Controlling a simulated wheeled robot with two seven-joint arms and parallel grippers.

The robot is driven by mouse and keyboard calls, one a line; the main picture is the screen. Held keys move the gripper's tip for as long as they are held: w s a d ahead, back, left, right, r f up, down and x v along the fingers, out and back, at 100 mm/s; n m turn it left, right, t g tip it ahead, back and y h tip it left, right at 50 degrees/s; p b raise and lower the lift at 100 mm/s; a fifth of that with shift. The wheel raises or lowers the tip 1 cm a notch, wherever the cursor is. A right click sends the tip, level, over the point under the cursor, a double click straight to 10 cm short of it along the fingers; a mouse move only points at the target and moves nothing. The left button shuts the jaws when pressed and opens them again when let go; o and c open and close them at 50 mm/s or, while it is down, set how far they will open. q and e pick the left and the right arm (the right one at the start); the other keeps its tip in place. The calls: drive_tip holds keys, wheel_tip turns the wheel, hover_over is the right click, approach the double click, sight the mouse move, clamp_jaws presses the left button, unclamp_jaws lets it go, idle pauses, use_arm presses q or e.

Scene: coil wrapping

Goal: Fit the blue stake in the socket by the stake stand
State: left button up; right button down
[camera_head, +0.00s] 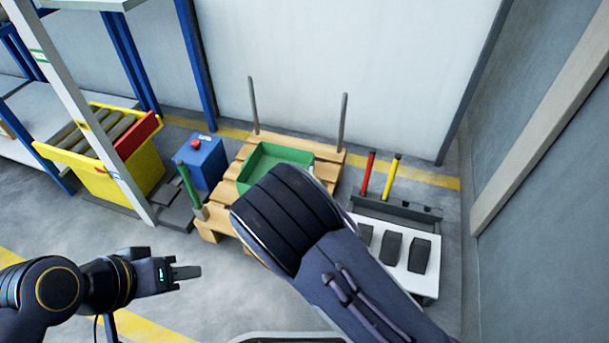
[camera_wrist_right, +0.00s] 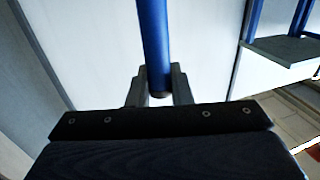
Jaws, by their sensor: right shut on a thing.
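The blue stake (camera_wrist_right: 154,40) is held between the two fingers of my right gripper (camera_wrist_right: 159,86) in the right wrist view. One end shows at the fingers, and the rest runs out of the top of the picture. In the head view my right arm hides this gripper and the stake. The stake stand (camera_head: 395,208) is a dark rail at the right, holding a red stake (camera_head: 367,174) and a yellow stake (camera_head: 391,177). I cannot make out the socket by it; my arm covers the pallet's near right part. My left gripper (camera_head: 187,272) is seen side-on over the floor, apart from everything.
A wooden pallet (camera_head: 329,155) bears a green tray (camera_head: 262,160), two grey posts at the back and a green stake (camera_head: 188,185) at its left corner. A white cart (camera_head: 421,283) with dark blocks stands right. A blue box (camera_head: 205,163) and yellow roller bin (camera_head: 85,180) stand left.

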drive_tip(key=shift+b, duration=0.6)
idle(1.3)
drive_tip(key=shift+f+b, duration=1.3)
drive_tip(key=shift+f, duration=2.7)
drive_tip(key=c, duration=1.2)
unclamp_jaws()
drive_tip(key=shift+c, duration=0.2)
drive_tip(key=shift+s, duration=0.1)
drive_tip(key=s+p, duration=0.2)
drive_tip(key=s, duration=0.5)
drive_tip(key=shift+s+a, duration=0.2)
drive_tip(key=shift+s, duration=0.15)
